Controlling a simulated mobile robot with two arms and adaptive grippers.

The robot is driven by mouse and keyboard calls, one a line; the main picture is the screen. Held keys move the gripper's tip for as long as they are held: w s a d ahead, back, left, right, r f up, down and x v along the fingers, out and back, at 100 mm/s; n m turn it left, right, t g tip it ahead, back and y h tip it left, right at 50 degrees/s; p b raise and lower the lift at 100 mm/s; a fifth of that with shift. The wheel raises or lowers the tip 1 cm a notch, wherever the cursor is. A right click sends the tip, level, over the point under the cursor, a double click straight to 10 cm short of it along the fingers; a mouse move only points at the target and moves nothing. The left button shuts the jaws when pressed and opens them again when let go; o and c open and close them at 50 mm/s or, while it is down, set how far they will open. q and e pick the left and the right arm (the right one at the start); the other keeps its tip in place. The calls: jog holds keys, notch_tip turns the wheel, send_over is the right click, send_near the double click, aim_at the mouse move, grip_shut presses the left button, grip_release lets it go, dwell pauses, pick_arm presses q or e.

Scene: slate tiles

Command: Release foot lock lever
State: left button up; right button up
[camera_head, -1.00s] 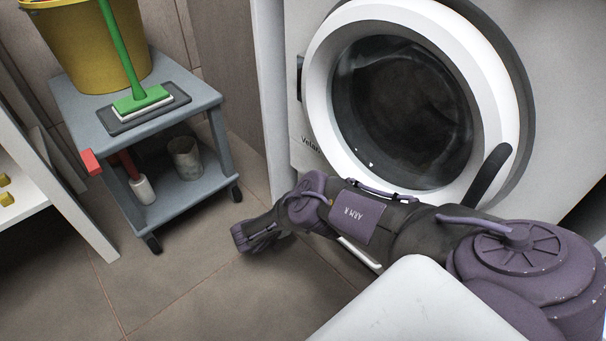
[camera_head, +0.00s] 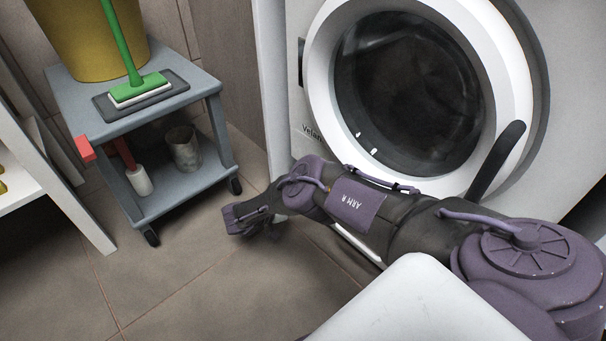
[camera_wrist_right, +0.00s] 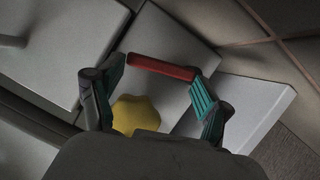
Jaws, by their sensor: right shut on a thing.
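In the right wrist view a red bar (camera_wrist_right: 162,67) lies between the fingertips of my right gripper (camera_wrist_right: 158,75), against a pale grey surface. The teal-padded fingers are well apart and shut on the bar, one at each end. A yellow rounded knob-like thing (camera_wrist_right: 137,114) sits just below the bar, between the fingers. In the head view my right gripper (camera_head: 247,219) is low near the floor, between the trolley and the washing machine; the bar cannot be seen there. Which part is the foot lock lever is not clear. My left gripper is not in view.
A grey trolley (camera_head: 190,92) on casters stands at the left, with a yellow bucket (camera_head: 90,50), a green mop (camera_head: 125,60) and a red block (camera_head: 85,148) at its side. The washing machine (camera_head: 309,110) is at the right. Tiled floor (camera_head: 200,290) lies open in front.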

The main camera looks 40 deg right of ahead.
jog(key=shift+w+d+r, duration=0.1)
jog(key=shift+d, duration=0.1)
jog(key=o, duration=1.6)
jog(key=shift+o, duration=0.2)
jog(key=shift+a, duration=0.15)
jog(key=v, duration=1.1)
jog(key=shift+a, duration=0.35)
jog(key=shift+r, duration=0.1)
